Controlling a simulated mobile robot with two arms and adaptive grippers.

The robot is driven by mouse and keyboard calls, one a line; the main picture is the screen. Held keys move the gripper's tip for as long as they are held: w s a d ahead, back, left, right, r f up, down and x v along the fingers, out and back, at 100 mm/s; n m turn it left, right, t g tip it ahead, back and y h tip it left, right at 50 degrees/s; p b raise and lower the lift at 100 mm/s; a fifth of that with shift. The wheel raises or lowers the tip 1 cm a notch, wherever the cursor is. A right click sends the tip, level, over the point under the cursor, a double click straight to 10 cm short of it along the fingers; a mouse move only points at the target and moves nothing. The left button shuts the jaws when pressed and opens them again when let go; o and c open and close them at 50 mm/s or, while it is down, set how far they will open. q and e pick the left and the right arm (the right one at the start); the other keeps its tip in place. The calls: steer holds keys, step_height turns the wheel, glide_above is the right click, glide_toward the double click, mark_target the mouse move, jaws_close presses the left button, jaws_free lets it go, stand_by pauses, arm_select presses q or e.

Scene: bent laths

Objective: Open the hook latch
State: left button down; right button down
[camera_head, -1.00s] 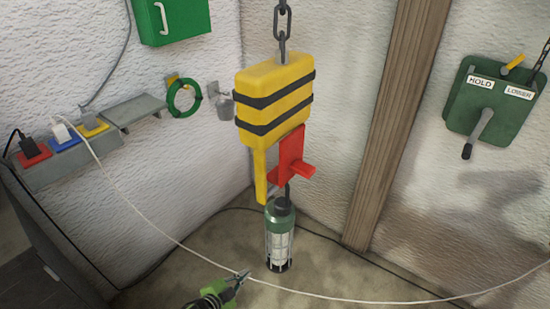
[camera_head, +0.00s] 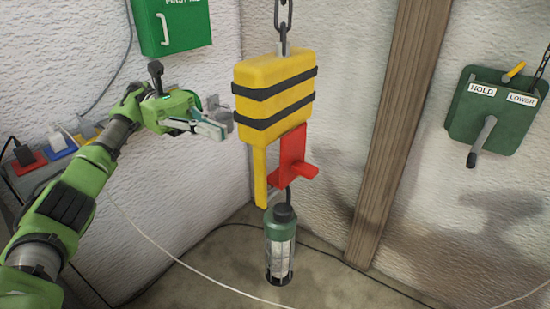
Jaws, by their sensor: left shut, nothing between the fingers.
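A yellow hook block (camera_head: 274,97) with two black bands hangs from a chain in the middle of the head view. The red latch (camera_head: 292,157) sits at its lower right, with a short red tab sticking out to the right. A green lantern (camera_head: 281,240) with a clear caged body hangs below by a dark loop; the hook's tip behind the latch is hidden. My left gripper (camera_head: 217,130) is shut and empty, just left of the yellow block at about the height of its lower band. It looks apart from the block, though depth is hard to judge. My right gripper is out of view.
A green first-aid box (camera_head: 172,25) is on the wall above my left arm. A green winch plate (camera_head: 495,112) with a crank and HOLD and LOWER labels is at the right. A wooden post (camera_head: 385,140) stands behind. A white cable (camera_head: 185,262) crosses low.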

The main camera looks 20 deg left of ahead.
arm_select(q)
steer(key=shift+d, duration=0.1)
steer(key=p, duration=0.7)
glide_toward(291, 165)
steer(key=x, duration=0.3)
steer(key=w+x, duration=0.1)
steer(key=x, duration=0.1)
steer(key=shift+d+f, duration=0.15)
steer(key=shift+d, duration=0.1)
steer(key=shift+s+d+f+p, duration=0.15)
steer(key=shift+s+d+p, duration=0.15)
steer(key=shift+d, duration=0.25)
steer(key=shift+f, duration=0.1)
